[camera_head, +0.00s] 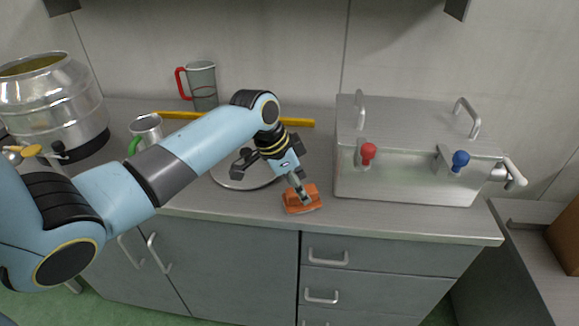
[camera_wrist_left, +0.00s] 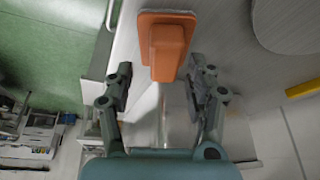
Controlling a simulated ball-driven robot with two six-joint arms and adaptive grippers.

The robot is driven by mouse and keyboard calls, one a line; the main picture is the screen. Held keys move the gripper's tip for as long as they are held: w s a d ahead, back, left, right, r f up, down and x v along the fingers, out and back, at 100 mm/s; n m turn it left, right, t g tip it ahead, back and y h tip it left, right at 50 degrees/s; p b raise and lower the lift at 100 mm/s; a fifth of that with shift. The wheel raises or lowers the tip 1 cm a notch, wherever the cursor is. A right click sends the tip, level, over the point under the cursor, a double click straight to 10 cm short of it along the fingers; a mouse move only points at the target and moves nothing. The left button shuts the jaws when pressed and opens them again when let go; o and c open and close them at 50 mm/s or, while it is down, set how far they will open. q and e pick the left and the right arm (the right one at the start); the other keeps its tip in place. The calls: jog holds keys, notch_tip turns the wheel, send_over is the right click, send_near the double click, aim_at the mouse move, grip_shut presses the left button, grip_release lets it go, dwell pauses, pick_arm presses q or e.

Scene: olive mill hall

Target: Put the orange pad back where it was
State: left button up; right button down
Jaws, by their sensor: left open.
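The orange pad (camera_head: 290,208) lies on the grey counter (camera_head: 190,200) near its front edge, just left of the metal box. It has a flat base with a raised block as a grip. It also shows in the left wrist view (camera_wrist_left: 167,48), at the top centre. My left gripper (camera_head: 300,186) comes down over the pad from the upper left and hides part of it. In the left wrist view the two fingers (camera_wrist_left: 161,82) are apart, with the pad's block lined up just beyond the gap. Whether they touch the pad cannot be told. My right gripper is not in view.
A metal box (camera_head: 420,180) with red and blue knobs stands close right of the pad. A round grey disc (camera_head: 232,183) lies behind my gripper. A yellow bar (camera_head: 298,122), a red-handled mug (camera_head: 203,84), a green-handled mug (camera_head: 146,127) and a big pot (camera_head: 50,95) stand farther back or left.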

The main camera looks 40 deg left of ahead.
pick_arm(q)
jog(key=v, duration=0.9)
jog(key=shift+r, duration=0.3)
jog(key=shift+a, duration=0.1)
